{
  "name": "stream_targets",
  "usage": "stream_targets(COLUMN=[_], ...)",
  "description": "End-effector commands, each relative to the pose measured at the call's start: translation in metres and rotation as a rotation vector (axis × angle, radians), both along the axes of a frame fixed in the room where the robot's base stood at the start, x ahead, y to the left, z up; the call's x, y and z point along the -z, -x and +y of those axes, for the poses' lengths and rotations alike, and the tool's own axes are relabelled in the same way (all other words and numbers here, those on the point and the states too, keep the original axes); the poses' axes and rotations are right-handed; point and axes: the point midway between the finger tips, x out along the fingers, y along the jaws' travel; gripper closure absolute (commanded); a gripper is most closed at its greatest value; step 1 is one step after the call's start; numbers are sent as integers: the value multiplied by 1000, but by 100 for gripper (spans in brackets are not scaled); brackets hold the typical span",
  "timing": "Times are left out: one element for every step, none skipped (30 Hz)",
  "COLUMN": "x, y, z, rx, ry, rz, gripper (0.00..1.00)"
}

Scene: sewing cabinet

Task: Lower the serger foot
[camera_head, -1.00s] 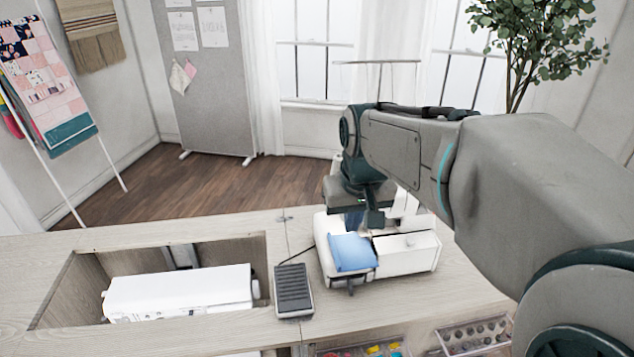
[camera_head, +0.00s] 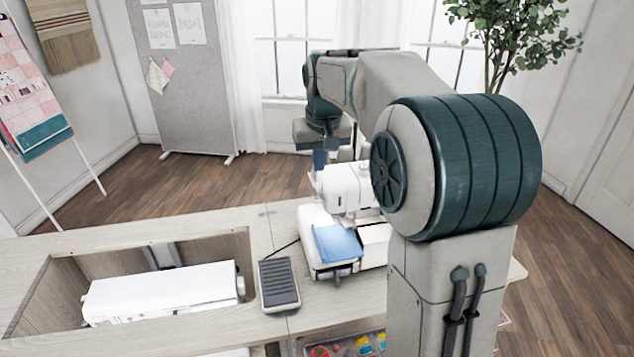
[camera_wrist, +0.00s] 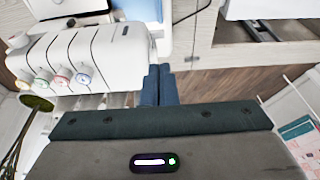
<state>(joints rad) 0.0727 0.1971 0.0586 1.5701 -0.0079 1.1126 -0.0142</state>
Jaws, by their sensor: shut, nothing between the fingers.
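The serger (camera_head: 346,188) is a white machine on the cabinet top, with a blue cloth (camera_head: 338,243) over its front bed. In the wrist view the serger (camera_wrist: 105,52) fills the upper left, with several coloured dials on its face. The serger foot and its lever cannot be made out in either view. My gripper (camera_head: 319,160) is at the far left side of the serger in the head view. In the wrist view my gripper (camera_wrist: 159,72) has its blue fingers together and empty, beside the serger's end. I cannot tell whether they touch it.
A black foot pedal (camera_head: 279,284) lies left of the serger. A white sewing machine (camera_head: 160,292) sits in the cabinet's recess (camera_head: 40,290). My arm hides the right of the serger and cabinet. Open wooden floor (camera_head: 210,190) lies behind.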

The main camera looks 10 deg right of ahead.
Motion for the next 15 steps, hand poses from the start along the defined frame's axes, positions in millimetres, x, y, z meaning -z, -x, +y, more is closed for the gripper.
stream_targets(x=[5, 8, 13, 18, 24, 31, 36, 42, 49, 54, 59, 66, 70, 75, 79], y=[-1, -2, -3, -4, -5, -7, -9, -10, -12, -14, -15, -17, -18, -19, -20], z=[0, 0, 0, 0, 0, 0, 0, 0, 0, 0, 0, 0, 0, 0, 0], rx=[0, 0, 0, 0, 0, 0, 0, 0, 0, 0, 0, 0, 0, 0, 0], ry=[0, 0, 0, 0, 0, 0, 0, 0, 0, 0, 0, 0, 0, 0, 0], rz=[3, 2, 3, 5, 5, 6, 5, 6, 5, 5, 5, 5, 5, 4, 4], gripper=[100, 100, 100, 100, 100, 100, 100, 100, 100, 100, 100, 100, 100, 100, 100])
